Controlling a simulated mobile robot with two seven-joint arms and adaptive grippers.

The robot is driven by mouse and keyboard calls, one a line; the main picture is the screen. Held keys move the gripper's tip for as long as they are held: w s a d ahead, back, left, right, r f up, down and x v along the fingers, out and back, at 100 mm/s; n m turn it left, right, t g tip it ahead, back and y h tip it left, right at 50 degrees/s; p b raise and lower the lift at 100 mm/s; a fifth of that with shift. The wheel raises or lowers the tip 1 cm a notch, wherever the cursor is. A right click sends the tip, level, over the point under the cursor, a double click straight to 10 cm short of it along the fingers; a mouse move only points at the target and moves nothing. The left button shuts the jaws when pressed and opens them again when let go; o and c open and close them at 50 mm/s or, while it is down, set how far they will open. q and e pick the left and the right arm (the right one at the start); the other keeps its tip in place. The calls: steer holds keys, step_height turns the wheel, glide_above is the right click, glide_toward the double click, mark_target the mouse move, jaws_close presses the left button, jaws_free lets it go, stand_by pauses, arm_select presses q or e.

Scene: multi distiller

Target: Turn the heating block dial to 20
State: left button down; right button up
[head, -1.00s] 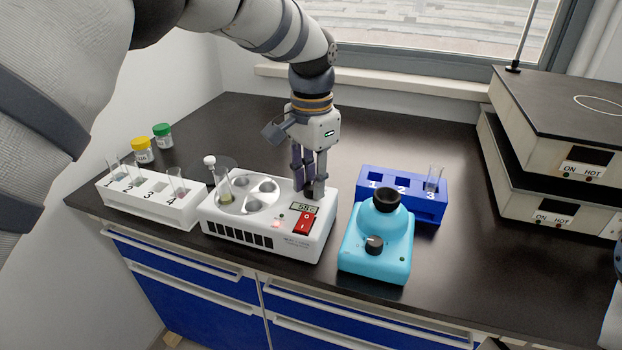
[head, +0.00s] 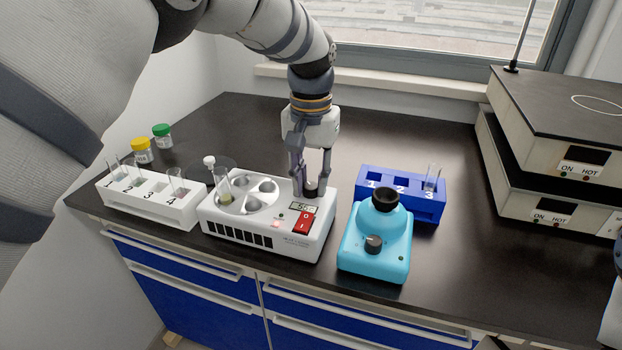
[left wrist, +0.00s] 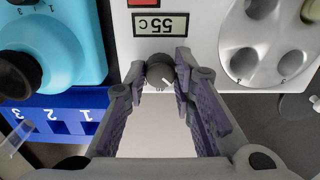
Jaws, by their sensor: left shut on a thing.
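The white heating block (head: 225,216) stands near the front of the bench, with a lit display (head: 303,207) and a red switch (head: 303,224). In the left wrist view its display (left wrist: 161,24) appears upside down and seems to read 55 C. The dark dial (left wrist: 160,71), with a pale pointer mark, is at the block's back right corner. My left gripper (head: 311,190) points down over that corner. Its fingers (left wrist: 160,80) are shut on the dial from both sides and hide part of it in the head view.
A blue rack (head: 430,209) and a cyan mixer (head: 375,250) stand just right of the block. A white tube rack (head: 150,206) is at its left, with two capped jars behind. A glass tube stands in the block. Stacked hot plates (head: 550,150) are at the right.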

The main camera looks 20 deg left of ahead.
mark_target(311, 185)
stand_by(0.4)
arm_select(q)
steer(key=c, duration=1.3)
jaws_free()
step_height(311, 185, up, 12)
steer(key=shift+f, duration=0.1)
